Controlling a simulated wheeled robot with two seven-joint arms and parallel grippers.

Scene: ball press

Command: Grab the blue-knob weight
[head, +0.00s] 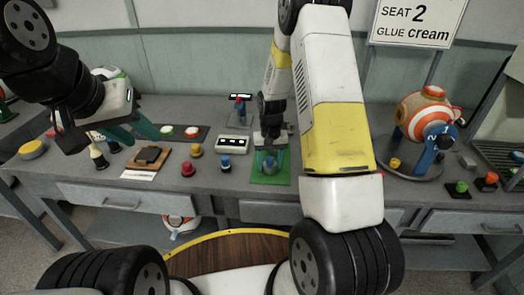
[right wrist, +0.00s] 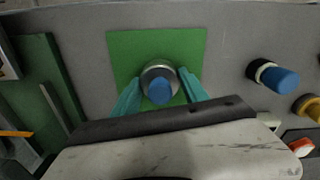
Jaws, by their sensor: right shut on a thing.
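The blue-knob weight, a round metal body with a blue knob (right wrist: 159,90), stands on a green mat (right wrist: 124,46) in the right wrist view. My right gripper (right wrist: 158,88) is shut on it, with one teal finger on each side. In the head view my right gripper (head: 270,155) reaches down over the green mat (head: 258,180), and its fingers partly hide the weight. My left gripper (head: 134,131) hangs over the left part of the table, its teal fingers apart and empty.
A blue-topped piece (head: 225,162) stands left of the mat; it also shows in the right wrist view (right wrist: 276,78). Red (head: 188,169) and yellow (head: 196,150) pieces stand further left. A striped orange-and-white machine (head: 425,115) stands at right. A white display box (head: 233,144) is behind.

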